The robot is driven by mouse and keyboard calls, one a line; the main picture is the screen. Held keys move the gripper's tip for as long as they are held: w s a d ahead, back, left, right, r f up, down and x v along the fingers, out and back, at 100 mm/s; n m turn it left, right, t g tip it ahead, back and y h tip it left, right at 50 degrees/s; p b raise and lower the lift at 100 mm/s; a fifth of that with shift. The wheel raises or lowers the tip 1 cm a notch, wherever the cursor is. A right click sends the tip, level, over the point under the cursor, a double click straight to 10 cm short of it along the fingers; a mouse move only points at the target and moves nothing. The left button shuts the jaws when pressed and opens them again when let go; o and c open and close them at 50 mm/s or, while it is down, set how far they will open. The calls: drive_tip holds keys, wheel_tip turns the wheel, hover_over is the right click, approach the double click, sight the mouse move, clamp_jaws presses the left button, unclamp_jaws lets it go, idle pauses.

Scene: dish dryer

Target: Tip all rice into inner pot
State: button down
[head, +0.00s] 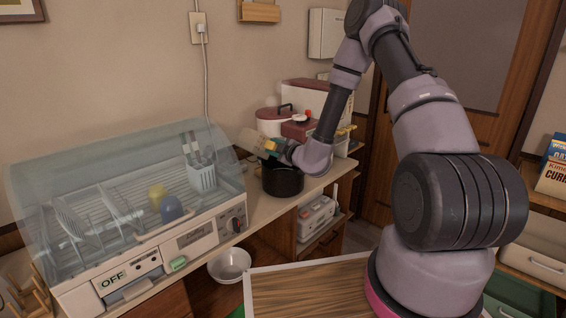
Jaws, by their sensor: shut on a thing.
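A black pot (283,184), which looks like the inner pot, stands upright on the counter to the right of the dish dryer. My gripper (273,149) is above the pot's left side and is shut on a pale container (257,142) with yellowish and green parts. The container is tilted. Its mouth and any rice in it are too small to make out. The inside of the pot is partly hidden by my wrist, so I cannot tell whether rice is in it.
The clear-lidded dish dryer (125,215) with dishes fills the counter's left. A red-and-white pot (268,121) and boxes stand behind the black pot. A metal bowl (230,265) sits lower in front. A wooden-topped surface (305,290) is near my base.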

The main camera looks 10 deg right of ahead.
drive_tip(key=shift+w+d+f+m+g+y, duration=0.15)
drive_tip(key=shift+d+f+m+g+y, duration=0.2)
drive_tip(key=shift+m, duration=0.4)
drive_tip(key=shift+w+f+m+g+y, duration=0.15)
drive_tip(key=shift+f+m, duration=0.3)
drive_tip(key=shift+m, duration=0.3)
drive_tip(key=shift+d+f+m, duration=0.15)
drive_tip(key=shift+f+m, duration=0.2)
drive_tip(key=shift+m, duration=0.25)
drive_tip(key=shift+w, duration=0.1)
drive_tip(key=n, duration=0.1)
drive_tip(key=a+r+n, duration=0.1)
drive_tip(key=shift+s+r+n+h, duration=0.25)
drive_tip(key=shift+n+h, duration=0.05)
drive_tip(key=shift+s+d+r+n+t, duration=0.1)
drive_tip(key=shift+r+n+t, duration=0.15)
drive_tip(key=shift+n+t, duration=0.2)
